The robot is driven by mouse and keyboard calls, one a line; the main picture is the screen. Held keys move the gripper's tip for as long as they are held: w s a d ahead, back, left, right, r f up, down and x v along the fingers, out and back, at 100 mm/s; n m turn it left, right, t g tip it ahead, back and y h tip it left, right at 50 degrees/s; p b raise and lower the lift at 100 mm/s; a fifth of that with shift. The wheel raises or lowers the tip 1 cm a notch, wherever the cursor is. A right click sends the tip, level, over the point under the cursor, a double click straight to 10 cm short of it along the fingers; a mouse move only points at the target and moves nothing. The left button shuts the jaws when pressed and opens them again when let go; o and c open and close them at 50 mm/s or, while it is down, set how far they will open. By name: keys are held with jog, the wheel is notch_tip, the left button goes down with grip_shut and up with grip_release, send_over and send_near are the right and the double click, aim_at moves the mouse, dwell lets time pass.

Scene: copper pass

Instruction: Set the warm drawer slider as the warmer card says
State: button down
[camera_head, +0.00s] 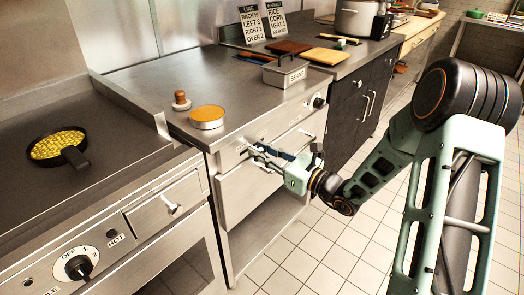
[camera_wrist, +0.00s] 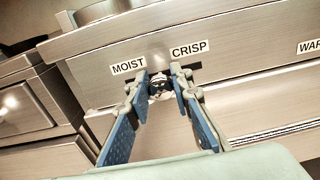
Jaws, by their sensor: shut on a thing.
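The warm drawer slider knob (camera_wrist: 159,87) is a small dark knob with a shiny face on the steel front. It sits between the labels MOIST (camera_wrist: 128,66) and CRISP (camera_wrist: 188,50), roughly midway. My gripper (camera_wrist: 160,74) has its two blue-padded fingers closed around the knob. In the head view my gripper (camera_head: 257,152) is at the front of the steel unit, and the fingers hide the slider. Two dark cards stand at the back; the right one (camera_head: 275,20) reads RICE, CORN, HEAT, with its heading and lower lines too small to read surely.
The left card (camera_head: 251,25) lists rack and oven settings. A BEANS pan (camera_head: 286,72), an orange-topped round tin (camera_head: 207,117) and a wooden-knobbed weight (camera_head: 181,100) stand on the counter. A skillet of corn (camera_head: 58,146) is at the left. The tiled floor is clear.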

aim_at(241, 153)
jog(key=shift+s+a, duration=0.65)
jog(key=shift+s, duration=0.2)
jog(key=shift+s+a, duration=0.65)
jog(key=shift+s, duration=0.15)
jog(key=shift+f, duration=0.1)
jog(key=c, duration=1.7)
grip_release()
jog(key=shift+s, duration=0.1)
jog(key=shift+c, duration=0.2)
jog(key=shift+d, duration=0.2)
jog(key=v, duration=1.1)
jog(key=shift+s+d, duration=0.2)
jog(key=shift+s, duration=0.1)
